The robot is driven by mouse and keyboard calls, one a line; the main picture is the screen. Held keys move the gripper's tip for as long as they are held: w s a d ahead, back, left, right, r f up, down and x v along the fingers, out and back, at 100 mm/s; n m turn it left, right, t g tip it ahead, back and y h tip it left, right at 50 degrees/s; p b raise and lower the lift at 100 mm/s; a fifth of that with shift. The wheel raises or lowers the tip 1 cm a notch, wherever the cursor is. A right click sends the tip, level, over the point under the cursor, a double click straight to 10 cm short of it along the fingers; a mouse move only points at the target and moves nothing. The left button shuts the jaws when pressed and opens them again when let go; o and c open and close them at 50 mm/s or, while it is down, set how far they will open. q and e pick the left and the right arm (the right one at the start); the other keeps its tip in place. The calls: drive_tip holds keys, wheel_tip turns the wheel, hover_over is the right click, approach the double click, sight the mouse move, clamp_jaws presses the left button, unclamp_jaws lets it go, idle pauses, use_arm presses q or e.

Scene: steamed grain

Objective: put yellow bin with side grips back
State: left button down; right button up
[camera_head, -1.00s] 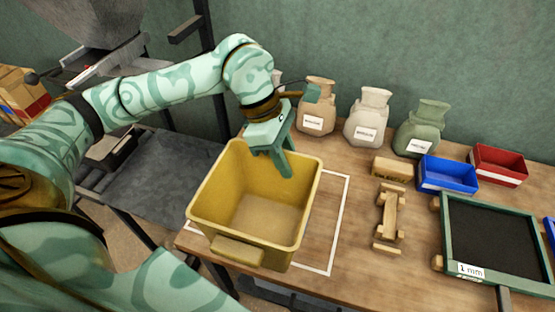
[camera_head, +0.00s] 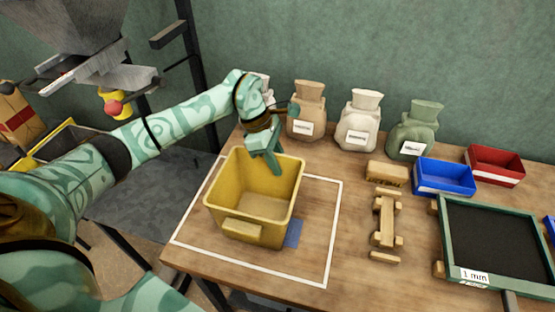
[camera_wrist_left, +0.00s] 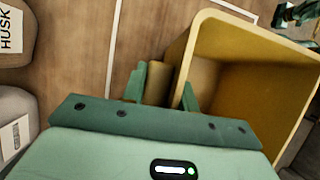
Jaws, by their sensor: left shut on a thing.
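The empty yellow bin with side grips (camera_head: 254,203) is on or just above the wooden table, inside the white outlined square (camera_head: 333,238). One side grip (camera_head: 243,230) shows on its near wall. My left gripper (camera_head: 274,160) is at the bin's far wall, with one finger inside it. In the left wrist view, the fingers (camera_wrist_left: 163,88) are shut on the far side grip and wall of the bin (camera_wrist_left: 206,60). A blue patch (camera_head: 293,233) shows on the table beside the bin's right wall.
Several labelled sacks (camera_head: 358,122) stand along the wall. A wooden block (camera_head: 386,173), a wooden stand (camera_head: 385,222), a blue tray (camera_head: 444,177), a red tray (camera_head: 495,165) and a framed sieve (camera_head: 497,240) lie to the right. A grey hopper (camera_head: 80,35) hangs at upper left.

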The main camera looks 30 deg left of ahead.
use_arm(q)
drive_tip(key=c, duration=1.1)
unclamp_jaws()
drive_tip(key=shift+r, duration=0.2)
drive_tip(key=p+v, duration=0.1)
drive_tip(key=v, duration=1)
drive_tip(key=shift+a+r+p, duration=0.15)
drive_tip(key=shift+r+p, duration=0.25)
drive_tip(key=shift+s+f, duration=0.1)
